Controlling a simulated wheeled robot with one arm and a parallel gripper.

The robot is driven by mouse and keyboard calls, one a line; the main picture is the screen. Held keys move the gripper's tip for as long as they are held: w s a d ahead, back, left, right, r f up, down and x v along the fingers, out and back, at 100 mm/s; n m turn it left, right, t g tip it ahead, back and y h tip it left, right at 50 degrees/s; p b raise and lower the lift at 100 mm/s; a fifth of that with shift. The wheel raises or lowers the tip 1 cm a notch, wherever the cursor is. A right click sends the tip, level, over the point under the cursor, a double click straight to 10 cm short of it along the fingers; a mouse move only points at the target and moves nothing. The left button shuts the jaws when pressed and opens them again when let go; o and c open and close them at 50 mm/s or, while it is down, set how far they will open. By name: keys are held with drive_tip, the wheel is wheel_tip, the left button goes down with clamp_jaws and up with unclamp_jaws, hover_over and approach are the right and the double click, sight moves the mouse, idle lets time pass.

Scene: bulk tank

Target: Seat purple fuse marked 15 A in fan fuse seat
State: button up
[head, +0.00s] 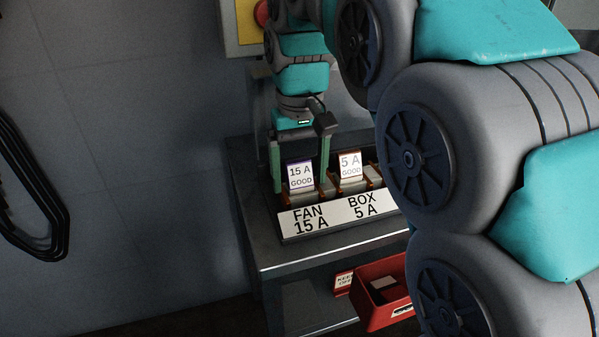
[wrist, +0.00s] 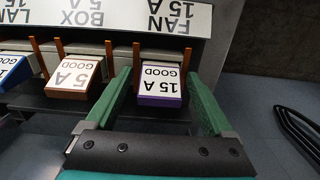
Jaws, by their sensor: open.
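The purple fuse (head: 300,177), with a white face marked 15 A GOOD, stands in the seat above the FAN 15 A label (head: 309,219). In the wrist view the purple fuse (wrist: 162,84) lies between orange clip posts (wrist: 187,62) at the seat. My gripper (head: 299,170) is open, with one green finger on each side of the fuse. In the wrist view my gripper (wrist: 163,85) shows gaps between both fingers and the fuse. How deep the fuse sits in the clips cannot be told.
An orange-brown fuse marked 5 A GOOD (head: 350,166) stands in the BOX 5 A seat beside it. A blue fuse (wrist: 12,70) is further left in the wrist view. A red bin (head: 372,312) is below the bench (head: 262,245). Black cable (head: 62,215) hangs on the left wall.

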sight(300, 170)
drive_tip(key=shift+r+p, duration=0.65)
drive_tip(key=shift+r, duration=3.35)
drive_tip(key=shift+s+f, duration=0.1)
